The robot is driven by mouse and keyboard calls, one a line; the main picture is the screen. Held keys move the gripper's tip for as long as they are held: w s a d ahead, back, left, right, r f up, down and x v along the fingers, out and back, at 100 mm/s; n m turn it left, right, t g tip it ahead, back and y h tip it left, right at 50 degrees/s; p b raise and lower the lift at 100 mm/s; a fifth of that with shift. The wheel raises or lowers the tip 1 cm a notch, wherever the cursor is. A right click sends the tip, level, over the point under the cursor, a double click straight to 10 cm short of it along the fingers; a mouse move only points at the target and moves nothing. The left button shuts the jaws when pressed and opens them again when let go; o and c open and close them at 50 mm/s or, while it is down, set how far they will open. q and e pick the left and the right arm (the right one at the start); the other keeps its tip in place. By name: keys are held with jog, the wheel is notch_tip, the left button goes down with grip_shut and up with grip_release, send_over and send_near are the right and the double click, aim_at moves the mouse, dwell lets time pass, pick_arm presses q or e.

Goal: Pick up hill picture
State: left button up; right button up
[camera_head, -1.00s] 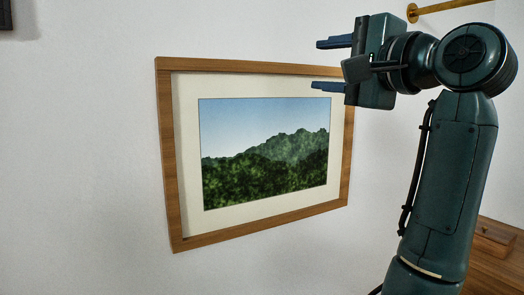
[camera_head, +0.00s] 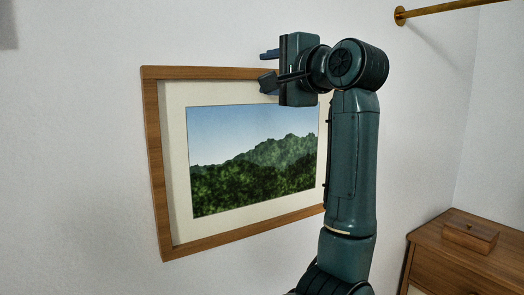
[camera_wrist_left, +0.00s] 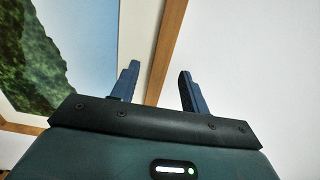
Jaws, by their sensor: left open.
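The hill picture (camera_head: 255,165) hangs on the white wall, a green hill under blue sky with a cream mat and wooden frame. My left gripper (camera_head: 265,70) is at the frame's top bar, towards its right end. The gripper is open and empty, with one finger above the bar and one below it. In the left wrist view, the frame's bar (camera_wrist_left: 165,50) shows between the two open fingers (camera_wrist_left: 158,72). I cannot tell how far the fingertips are from the bar. My arm hides the picture's upper right corner and part of its right side. My right gripper is not in view.
A wooden cabinet (camera_head: 480,260) with a small wooden box (camera_head: 470,236) on it stands at the lower right. A brass rod (camera_head: 440,10) sticks out from the wall at the upper right. The wall left of the picture is mostly bare.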

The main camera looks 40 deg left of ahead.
pick_arm(q)
jog(key=shift+x, duration=0.8)
jog(key=shift+c, duration=0.3)
grip_shut()
jog(key=shift+r, duration=0.1)
